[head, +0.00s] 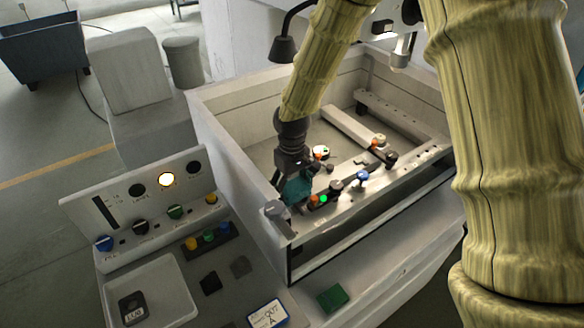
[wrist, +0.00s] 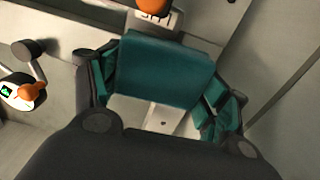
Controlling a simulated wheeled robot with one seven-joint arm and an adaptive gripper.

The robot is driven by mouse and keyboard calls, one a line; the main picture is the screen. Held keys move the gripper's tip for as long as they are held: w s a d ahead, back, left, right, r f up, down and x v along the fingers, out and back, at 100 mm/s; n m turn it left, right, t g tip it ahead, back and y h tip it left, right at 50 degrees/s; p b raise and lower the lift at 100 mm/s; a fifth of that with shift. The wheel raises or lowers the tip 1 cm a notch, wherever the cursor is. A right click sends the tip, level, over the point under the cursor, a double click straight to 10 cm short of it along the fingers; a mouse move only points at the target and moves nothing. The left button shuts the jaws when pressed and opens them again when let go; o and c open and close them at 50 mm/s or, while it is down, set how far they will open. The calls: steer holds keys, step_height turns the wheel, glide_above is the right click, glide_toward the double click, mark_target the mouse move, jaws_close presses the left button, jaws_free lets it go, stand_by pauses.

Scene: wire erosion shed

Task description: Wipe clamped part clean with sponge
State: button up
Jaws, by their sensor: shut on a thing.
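My gripper (head: 295,192) is inside the near left part of the open machine tank, low over the front rail. In the wrist view my gripper (wrist: 163,85) is shut on a teal block, which looks like the sponge (wrist: 165,70). The sponge spans between the two dark fingers with teal pads. A pale metal piece with a small hole (wrist: 163,117) shows just below the sponge; I cannot tell whether it is the clamped part. Contact between sponge and metal cannot be made out. In the head view the gripper hides most of this spot.
The tank (head: 240,118) has raised walls around the gripper. Knobs, including a blue one (head: 362,176), and a lit green light (head: 323,198) sit along the front rail. A control panel (head: 150,222), a pale tray (head: 172,282) and a green block (head: 333,299) are outside it.

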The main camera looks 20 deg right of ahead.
mark_target(293, 185)
step_height(293, 185, up, 3)
steer(key=shift+d+r+p, duration=0.1)
steer(key=shift+d+p, duration=0.05)
steer(key=shift+p, duration=0.65)
steer(key=shift+r+p, duration=1.2)
steer(key=shift+r, duration=0.4)
steer(key=shift+d, duration=0.1)
